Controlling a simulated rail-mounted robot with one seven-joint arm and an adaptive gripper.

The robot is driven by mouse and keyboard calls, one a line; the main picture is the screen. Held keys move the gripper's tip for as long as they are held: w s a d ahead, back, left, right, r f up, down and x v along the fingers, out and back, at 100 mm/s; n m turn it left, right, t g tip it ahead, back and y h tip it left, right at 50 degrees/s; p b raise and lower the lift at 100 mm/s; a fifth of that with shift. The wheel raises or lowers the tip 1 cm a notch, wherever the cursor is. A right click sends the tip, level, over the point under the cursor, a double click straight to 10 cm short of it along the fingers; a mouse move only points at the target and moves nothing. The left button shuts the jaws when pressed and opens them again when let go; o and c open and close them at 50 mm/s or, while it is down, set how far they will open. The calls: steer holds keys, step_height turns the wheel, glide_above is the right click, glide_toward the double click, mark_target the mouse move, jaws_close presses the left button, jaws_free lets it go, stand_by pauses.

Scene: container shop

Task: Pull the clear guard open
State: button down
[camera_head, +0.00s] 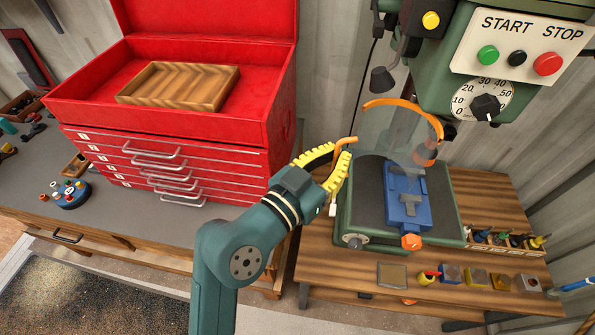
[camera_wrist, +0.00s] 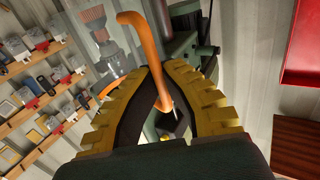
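The clear guard (camera_head: 392,128) is a curved see-through shield with an orange rim, standing around the front of the green drill press above the vise. Its orange bent handle (camera_head: 346,140) sticks out to the left. My gripper (camera_head: 341,152) with yellow ribbed fingers is at this handle. In the wrist view, the orange handle (camera_wrist: 144,32) passes between the two fingertips (camera_wrist: 157,75), which close in on it from both sides. The handle's lower end shows in the space between the fingers. The exact contact is partly hidden.
A red tool chest (camera_head: 190,115) with a wooden tray (camera_head: 182,86) stands left of my arm. A blue vise (camera_head: 406,195) sits below the guard. The START/STOP panel (camera_head: 520,45) is above right. Small blocks (camera_head: 477,276) lie on the front of the wooden bench (camera_head: 340,275).

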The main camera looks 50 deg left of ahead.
steer(key=shift+w+a+f+m+h+b, duration=0.1)
steer(key=shift+w+a+m+h+b, duration=0.15)
steer(key=shift+a+m+h+b, duration=0.65)
steer(key=shift+w+a+f+m+h+b, duration=0.15)
steer(key=shift+a+m+h+b, duration=0.4)
steer(key=shift+h+b, duration=0.65)
steer(key=shift+w+a+r, duration=0.1)
steer(key=shift+a, duration=0.05)
steer(key=c, duration=1.2)
jaws_free()
steer(key=shift+o, duration=0.2)
steer(key=shift+s, duration=0.2)
steer(key=s, duration=1.1)
steer(key=shift+s, duration=0.4)
steer(key=shift+a, duration=0.1)
